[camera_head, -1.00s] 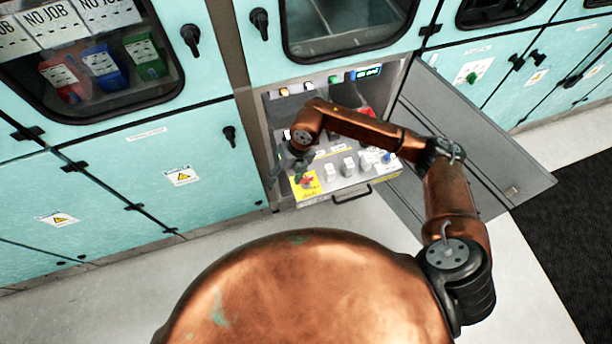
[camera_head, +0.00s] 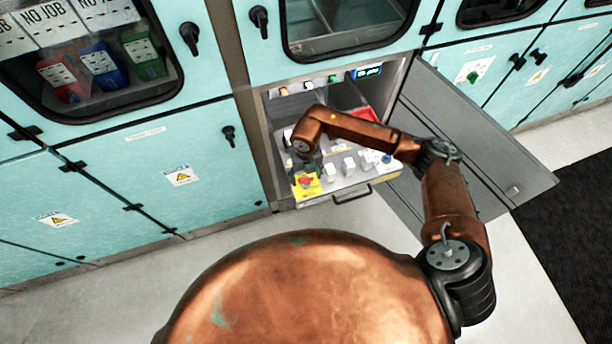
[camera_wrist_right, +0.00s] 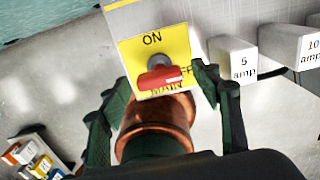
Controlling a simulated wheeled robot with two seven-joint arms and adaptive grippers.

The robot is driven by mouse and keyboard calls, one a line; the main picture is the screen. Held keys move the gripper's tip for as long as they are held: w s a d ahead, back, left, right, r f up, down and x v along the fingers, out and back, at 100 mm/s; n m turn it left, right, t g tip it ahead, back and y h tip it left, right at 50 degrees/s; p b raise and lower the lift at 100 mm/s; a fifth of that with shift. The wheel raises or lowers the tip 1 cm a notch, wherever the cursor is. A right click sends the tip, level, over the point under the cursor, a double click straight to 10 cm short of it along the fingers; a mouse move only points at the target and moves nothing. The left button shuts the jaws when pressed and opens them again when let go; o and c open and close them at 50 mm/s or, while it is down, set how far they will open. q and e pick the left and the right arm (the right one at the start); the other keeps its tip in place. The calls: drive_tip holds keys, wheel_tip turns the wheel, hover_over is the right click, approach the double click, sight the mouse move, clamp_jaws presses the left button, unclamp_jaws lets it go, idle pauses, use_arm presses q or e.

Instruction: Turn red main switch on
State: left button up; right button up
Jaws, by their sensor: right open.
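The red main switch (camera_head: 306,181) sits on a yellow plate at the front left corner of the open drawer panel. In the wrist view the red switch (camera_wrist_right: 163,77) is a handle lying nearly crosswise, its white mark at the right end toward "OFF". "ON" is printed above it on the yellow plate (camera_wrist_right: 128,52); "MAIN" below is partly covered. My right gripper (camera_wrist_right: 162,84) is open, with one green finger left of the handle and one right; the handle appears between the fingertips, and I cannot tell whether they touch it. My left gripper is not in view.
White switches, including the "5 amp" one (camera_wrist_right: 240,60), stand close to the right of the main switch. The open drawer (camera_head: 352,198) has a handle at its front. A grey cabinet door (camera_head: 470,150) hangs open at the right. Teal cabinets surround the opening.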

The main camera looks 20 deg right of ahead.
drive_tip(key=c, duration=1.2)
drive_tip(key=shift+o, duration=0.2)
